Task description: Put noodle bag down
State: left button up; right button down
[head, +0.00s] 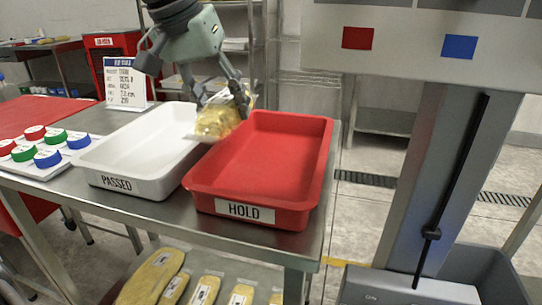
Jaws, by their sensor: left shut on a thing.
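The noodle bag (217,122) is a clear bag with yellow contents, tilted. My left gripper (228,97) is shut on its upper part and holds it over the far side between the two trays. The white tray marked PASSED (126,184) stands on the left and looks empty. The red tray marked HOLD (262,168) stands on the right and is empty. The bag overlaps the red tray's far left rim and the white tray's right edge in the picture; I cannot tell whether it touches either. My right gripper is not in view.
A steel table (171,211) carries both trays. Jars with red, green and blue lids (48,158) sit at its left, with a printed sign (125,83) behind. Several yellow bags (152,278) lie on the lower shelf. A grey column (440,170) stands at the right.

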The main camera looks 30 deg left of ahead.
pick_arm(q)
jog(key=d+f, duration=0.1)
jog(key=d, duration=0.1)
jog(key=d+f, duration=0.1)
jog(key=d, duration=0.1)
jog(key=w+d+f, duration=0.1)
jog(key=d+f, duration=0.1)
jog(key=shift+w+d, duration=0.1)
jog(key=shift+d, duration=0.25)
jog(key=shift+d+f, duration=0.2)
jog(key=shift+d, duration=0.1)
notch_tip(320, 180, down, 4)
jog(key=shift+b, duration=0.5)
jog(key=shift+f, duration=0.1)
jog(key=o, duration=1.5)
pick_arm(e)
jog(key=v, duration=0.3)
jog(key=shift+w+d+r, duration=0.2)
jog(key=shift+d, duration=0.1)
